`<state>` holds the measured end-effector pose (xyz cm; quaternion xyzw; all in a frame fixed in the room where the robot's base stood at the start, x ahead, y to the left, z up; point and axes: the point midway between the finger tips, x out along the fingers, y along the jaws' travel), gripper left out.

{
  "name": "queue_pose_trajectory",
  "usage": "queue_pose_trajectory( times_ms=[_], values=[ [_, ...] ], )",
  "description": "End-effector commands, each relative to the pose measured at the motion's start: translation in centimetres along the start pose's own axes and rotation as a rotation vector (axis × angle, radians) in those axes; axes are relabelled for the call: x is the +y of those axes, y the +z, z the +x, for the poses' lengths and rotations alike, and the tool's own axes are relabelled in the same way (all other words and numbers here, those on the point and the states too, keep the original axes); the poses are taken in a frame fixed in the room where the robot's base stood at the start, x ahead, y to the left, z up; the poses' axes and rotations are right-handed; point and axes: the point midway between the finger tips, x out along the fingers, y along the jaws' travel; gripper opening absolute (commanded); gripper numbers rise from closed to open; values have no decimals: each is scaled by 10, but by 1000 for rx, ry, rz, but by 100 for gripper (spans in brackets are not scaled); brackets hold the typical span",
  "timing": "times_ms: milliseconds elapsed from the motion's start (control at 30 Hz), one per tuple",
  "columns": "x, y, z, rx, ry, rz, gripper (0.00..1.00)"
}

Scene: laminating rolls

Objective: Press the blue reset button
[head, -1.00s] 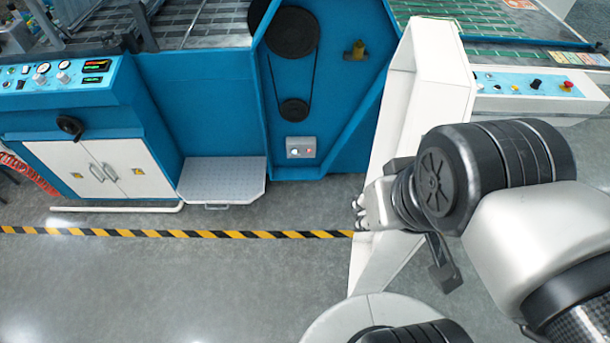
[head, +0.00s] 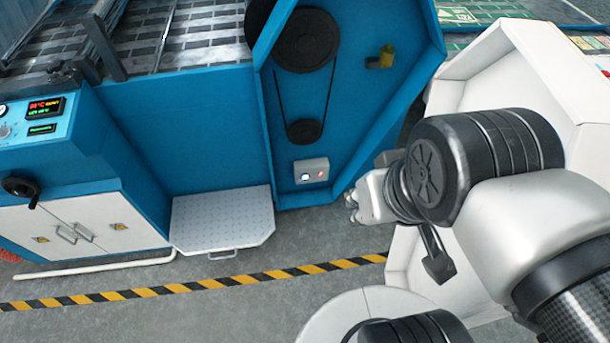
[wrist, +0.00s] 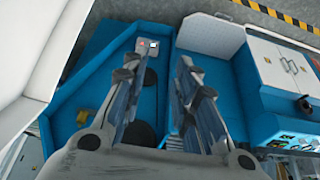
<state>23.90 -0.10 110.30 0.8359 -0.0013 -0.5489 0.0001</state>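A small grey control box (head: 311,171) is mounted low on the blue machine side, below the black pulleys. On it are a pale bluish button (head: 305,177) at left and a red one (head: 321,173) at right. The box also shows in the wrist view (wrist: 148,45), beyond the fingers, with its buttons tiny. My gripper (wrist: 157,68) is open and empty, its two fingers spread apart. In the head view it is partly hidden by my wrist, right of and nearer than the box, apart from it.
A grey tread plate step (head: 222,219) juts out left of the box. A white angled panel (head: 490,80) stands close at right, behind my arm. A brass fitting (head: 386,56) sticks out above. A yellow-black floor line (head: 190,287) crosses clear grey floor in front.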

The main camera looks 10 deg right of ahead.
Motion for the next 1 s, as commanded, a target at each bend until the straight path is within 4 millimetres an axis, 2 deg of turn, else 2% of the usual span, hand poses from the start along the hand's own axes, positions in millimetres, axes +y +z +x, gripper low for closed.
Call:
queue_pose_trajectory(
  times_ms=[367, 1000],
  values=[
    [0, 0, 0, 0, 0, 0, 0],
    [0, 0, 0, 0, 0, 0, 0]
  ],
)
